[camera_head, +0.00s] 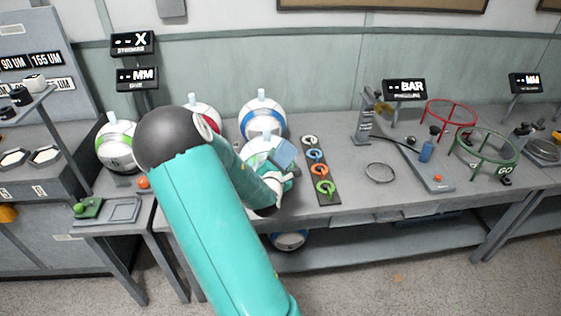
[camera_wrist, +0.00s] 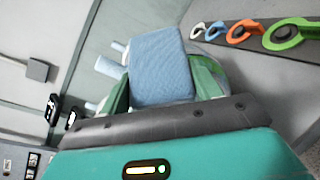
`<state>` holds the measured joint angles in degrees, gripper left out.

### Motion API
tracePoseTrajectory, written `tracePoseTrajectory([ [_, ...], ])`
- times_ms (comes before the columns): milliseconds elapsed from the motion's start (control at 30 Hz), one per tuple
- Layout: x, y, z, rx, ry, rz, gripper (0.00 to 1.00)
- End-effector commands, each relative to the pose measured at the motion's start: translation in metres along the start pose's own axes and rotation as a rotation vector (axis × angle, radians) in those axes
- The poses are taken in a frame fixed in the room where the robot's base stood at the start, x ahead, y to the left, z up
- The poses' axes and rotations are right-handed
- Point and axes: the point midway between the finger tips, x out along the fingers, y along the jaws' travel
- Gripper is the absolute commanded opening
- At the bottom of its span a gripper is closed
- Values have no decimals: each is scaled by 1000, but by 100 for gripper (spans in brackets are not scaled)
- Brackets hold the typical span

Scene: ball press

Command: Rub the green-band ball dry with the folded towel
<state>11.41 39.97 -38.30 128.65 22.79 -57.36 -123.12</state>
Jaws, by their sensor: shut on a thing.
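My gripper (camera_head: 279,183) is shut on the folded blue towel (camera_head: 286,152), which also fills the space between the green fingers in the wrist view (camera_wrist: 161,66). The towel is at the right side of a white ball (camera_head: 258,147) on the bench; I cannot tell whether they touch. Another white ball with a clear green band (camera_head: 117,145) sits at the far left. A red-band ball (camera_head: 203,114) and a blue-band ball (camera_head: 263,116) stand behind.
A dark strip with several coloured rings (camera_head: 319,170) lies right of the towel. Further right are a thin metal ring (camera_head: 380,173), a pump-like device (camera_head: 425,152), a red hoop (camera_head: 450,113) and a green hoop (camera_head: 484,147). A blue-band ball (camera_head: 289,241) rests on the lower shelf.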

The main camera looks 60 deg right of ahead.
Motion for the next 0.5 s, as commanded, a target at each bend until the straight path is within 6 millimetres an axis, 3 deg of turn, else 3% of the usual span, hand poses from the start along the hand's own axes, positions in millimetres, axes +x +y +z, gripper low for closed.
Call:
tracePoseTrajectory([
  [500,21,-9,12,0,0,1,29],
])
